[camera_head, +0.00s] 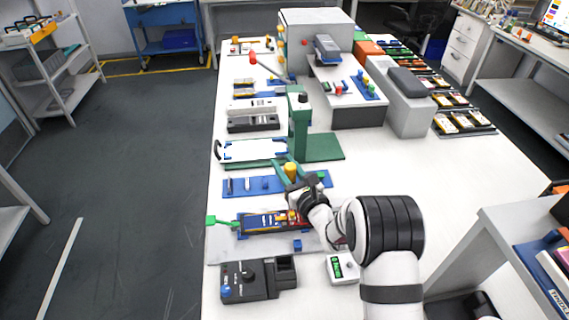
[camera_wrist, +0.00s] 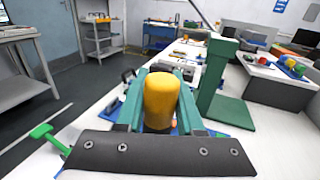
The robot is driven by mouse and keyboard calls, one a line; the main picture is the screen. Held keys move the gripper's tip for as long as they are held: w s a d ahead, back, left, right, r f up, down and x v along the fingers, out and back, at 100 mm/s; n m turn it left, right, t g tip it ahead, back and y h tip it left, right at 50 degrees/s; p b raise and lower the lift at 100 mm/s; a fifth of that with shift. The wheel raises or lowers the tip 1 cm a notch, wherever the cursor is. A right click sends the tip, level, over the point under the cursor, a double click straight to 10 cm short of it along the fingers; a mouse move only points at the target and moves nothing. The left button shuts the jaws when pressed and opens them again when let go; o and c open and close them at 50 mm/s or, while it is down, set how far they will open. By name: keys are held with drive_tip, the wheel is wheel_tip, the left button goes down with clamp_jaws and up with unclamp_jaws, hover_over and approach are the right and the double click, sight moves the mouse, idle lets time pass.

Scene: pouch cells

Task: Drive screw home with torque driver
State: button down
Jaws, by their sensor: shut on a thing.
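My gripper (camera_wrist: 160,105) is shut on a yellow-handled tool, which appears to be the torque driver (camera_wrist: 161,98). Its yellow handle (camera_head: 290,170) also shows in the head view, between the green fingers. The driver is above the blue tool rack and the work fixture (camera_head: 243,233). A pouch cell module (camera_head: 268,222) with dark, yellow and red parts lies in the fixture, just left of my wrist. The driver's tip and the screw are hidden or too small to make out.
A green press stand (camera_head: 298,130) rises behind my gripper. A blue rack (camera_head: 238,185) with small tools lies close by. A green-handled clamp (camera_head: 222,222) juts out left.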

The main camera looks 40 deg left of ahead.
drive_tip(key=shift+s+f, duration=0.1)
drive_tip(key=shift+f, duration=0.6)
idle(1.4)
drive_tip(key=shift+r, duration=0.1)
idle(0.6)
wheel_tip(320, 180, up, 7)
idle(0.7)
drive_tip(key=shift+r, duration=0.1)
drive_tip(key=w+d+r+m+t+h, duration=0.3)
drive_tip(key=w+d+r+t+h, duration=0.1)
drive_tip(key=d+r, duration=0.65)
drive_tip(key=w+d+r+m+t+h, duration=0.35)
drive_tip(key=d+r, duration=0.55)
drive_tip(key=d, duration=0.3)
drive_tip(key=s+d+r+m+t+h, duration=0.1)
drive_tip(key=s+d+r+m+h, duration=0.2)
drive_tip(key=d, duration=0.8)
drive_tip(key=s+d+r+m+t+h, duration=0.1)
drive_tip(key=s+d+r+m+h, duration=0.2)
drive_tip(key=d, duration=0.9)
drive_tip(key=s+r+h, duration=0.2)
drive_tip(key=s+r, duration=0.2)
drive_tip(key=s, duration=0.1)
drive_tip(key=shift+s+t+h, duration=0.3)
drive_tip(key=shift+t+h, duration=0.05)
